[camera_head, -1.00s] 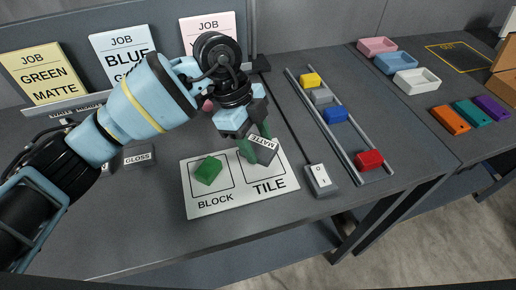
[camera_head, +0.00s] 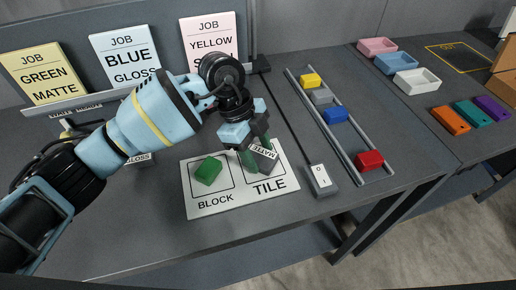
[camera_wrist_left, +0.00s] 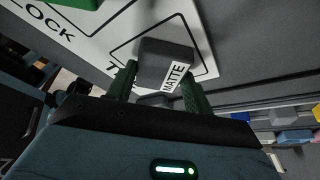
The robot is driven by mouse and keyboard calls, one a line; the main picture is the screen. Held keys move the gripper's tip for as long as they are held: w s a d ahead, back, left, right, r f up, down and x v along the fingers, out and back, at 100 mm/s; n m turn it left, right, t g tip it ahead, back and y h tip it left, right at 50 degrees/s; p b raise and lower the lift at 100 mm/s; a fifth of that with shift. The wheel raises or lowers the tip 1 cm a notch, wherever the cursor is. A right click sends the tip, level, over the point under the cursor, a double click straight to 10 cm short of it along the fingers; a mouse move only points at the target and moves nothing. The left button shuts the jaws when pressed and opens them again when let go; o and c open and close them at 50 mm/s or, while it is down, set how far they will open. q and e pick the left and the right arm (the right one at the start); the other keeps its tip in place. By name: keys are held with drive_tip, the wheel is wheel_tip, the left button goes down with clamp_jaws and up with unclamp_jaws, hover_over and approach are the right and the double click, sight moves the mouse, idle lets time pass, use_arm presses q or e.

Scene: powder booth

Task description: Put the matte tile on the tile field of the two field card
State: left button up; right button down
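The matte tile (camera_head: 262,160) is a dark grey piece with a white MATTE label. My left gripper (camera_head: 257,151) has its green fingers on either side of it and is shut on it. The tile is over the TILE field of the white two field card (camera_head: 235,201). In the left wrist view the tile (camera_wrist_left: 163,53) sits between the fingers (camera_wrist_left: 160,78), over the outlined field; I cannot tell whether it touches the card (camera_wrist_left: 105,40). A green block (camera_head: 208,171) lies in the BLOCK field. My right gripper is not in view.
A switch box (camera_head: 320,179) stands right of the card. Beyond it a railed track (camera_head: 352,150) holds several coloured blocks. Job cards stand at the back, and a GLOSS label (camera_head: 138,158) is partly behind my left arm. The table in front of the card is clear.

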use_arm(q)
drive_tip(key=o, duration=0.4)
drive_tip(key=v, duration=1.2)
drive_tip(key=shift+r, duration=0.2)
